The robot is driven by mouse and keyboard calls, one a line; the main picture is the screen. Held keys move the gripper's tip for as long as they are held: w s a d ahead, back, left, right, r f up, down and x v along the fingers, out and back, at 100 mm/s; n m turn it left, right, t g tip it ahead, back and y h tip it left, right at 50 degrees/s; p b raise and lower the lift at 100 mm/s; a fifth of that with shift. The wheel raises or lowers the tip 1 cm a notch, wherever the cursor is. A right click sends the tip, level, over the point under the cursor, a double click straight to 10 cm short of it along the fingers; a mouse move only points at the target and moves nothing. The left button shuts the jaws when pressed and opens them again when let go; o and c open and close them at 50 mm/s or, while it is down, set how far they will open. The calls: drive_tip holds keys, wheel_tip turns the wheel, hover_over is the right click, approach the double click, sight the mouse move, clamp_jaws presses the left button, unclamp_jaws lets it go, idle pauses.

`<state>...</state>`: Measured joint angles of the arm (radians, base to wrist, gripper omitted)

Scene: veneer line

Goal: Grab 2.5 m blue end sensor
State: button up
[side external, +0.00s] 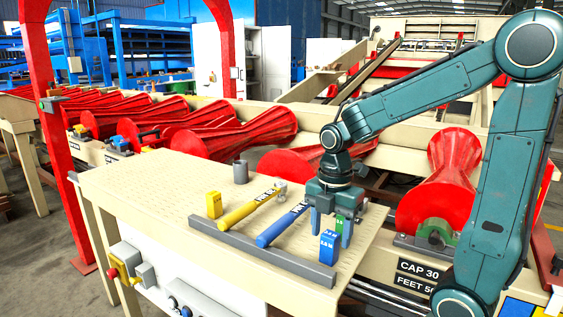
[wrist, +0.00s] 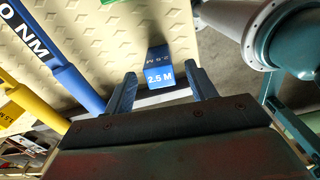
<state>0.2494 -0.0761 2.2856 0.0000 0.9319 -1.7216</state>
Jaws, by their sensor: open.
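The blue end sensor (side external: 328,248) is a small upright block near the table's front right corner. In the wrist view the blue end sensor (wrist: 158,73) shows the label "2.5 M" and appears between the fingertips, with a gap on each side. My gripper (side external: 332,236) points down at the table's right end, close to the sensor. In the wrist view my gripper (wrist: 163,78) is open, and nothing is held. How far its tips stand from the sensor in depth is hard to tell.
A green block (side external: 339,224) stands partly hidden behind my fingers. A blue wrench (side external: 280,226), a yellow wrench (side external: 247,208) and a yellow block (side external: 214,205) lie to the left. A grey bar (side external: 255,254) runs along the table's front. Red rollers (side external: 240,125) stand behind.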

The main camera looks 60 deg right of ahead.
sight(331, 234)
drive_tip(key=shift+f, duration=1.05)
drive_tip(key=c, duration=1.1)
drive_tip(key=shift+r, duration=0.15)
wheel_tip(331, 234, up, 20)
